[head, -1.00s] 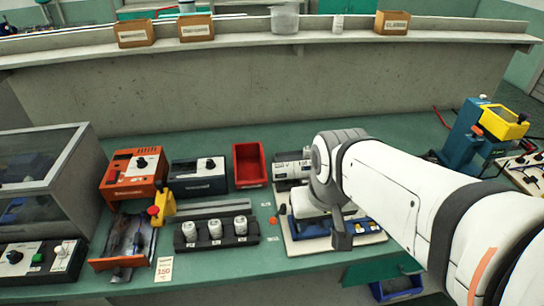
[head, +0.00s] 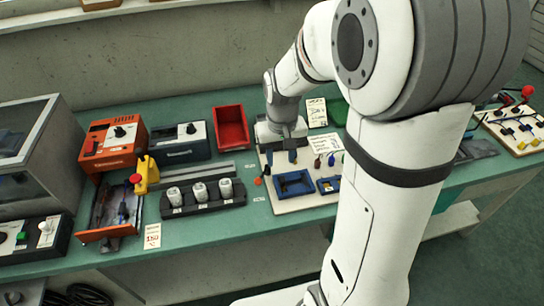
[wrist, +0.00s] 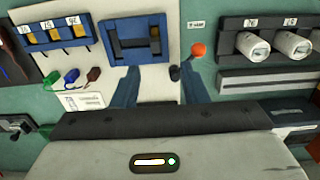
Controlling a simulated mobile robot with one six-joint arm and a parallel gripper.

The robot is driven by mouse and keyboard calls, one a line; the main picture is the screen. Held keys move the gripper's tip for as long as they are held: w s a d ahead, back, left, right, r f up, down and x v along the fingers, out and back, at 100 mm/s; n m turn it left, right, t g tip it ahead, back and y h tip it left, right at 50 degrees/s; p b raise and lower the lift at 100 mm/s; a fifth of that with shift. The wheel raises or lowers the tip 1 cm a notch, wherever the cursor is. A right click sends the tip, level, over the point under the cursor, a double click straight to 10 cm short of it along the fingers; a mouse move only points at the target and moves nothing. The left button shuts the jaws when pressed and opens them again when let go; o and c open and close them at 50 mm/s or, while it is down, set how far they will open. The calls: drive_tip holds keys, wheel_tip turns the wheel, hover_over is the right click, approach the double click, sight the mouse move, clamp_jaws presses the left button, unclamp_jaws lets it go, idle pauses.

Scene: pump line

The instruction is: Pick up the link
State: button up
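My gripper (head: 280,157) points down over the left part of a white board (head: 300,204). In the wrist view its two blue fingers (wrist: 160,85) stand apart. A small black piece (wrist: 174,73) shows between them, near the right finger; I cannot tell if it is held. No part is clearly marked as the link. Small green, blue (wrist: 71,76) and dark red (wrist: 93,74) looped pieces lie on the board beside the left finger. A blue frame (wrist: 132,24) with a dark insert lies beyond the fingers. A blue rack (wrist: 53,35) holds several yellow pieces.
An orange knob (wrist: 197,50) stands just beyond the right finger. A red bin (head: 231,127) stands left of my gripper. A black rack (head: 203,199) with white cylinders is at the front left. Bare green bench (head: 235,228) lies in front of it.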

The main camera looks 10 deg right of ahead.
sight(282, 178)
drive_tip(key=shift+w+f, duration=0.2)
drive_tip(key=shift+f, duration=0.25)
drive_tip(key=f, duration=0.7)
drive_tip(key=shift+s+d+f, duration=0.3)
drive_tip(key=shift+c, duration=0.3)
clamp_jaws()
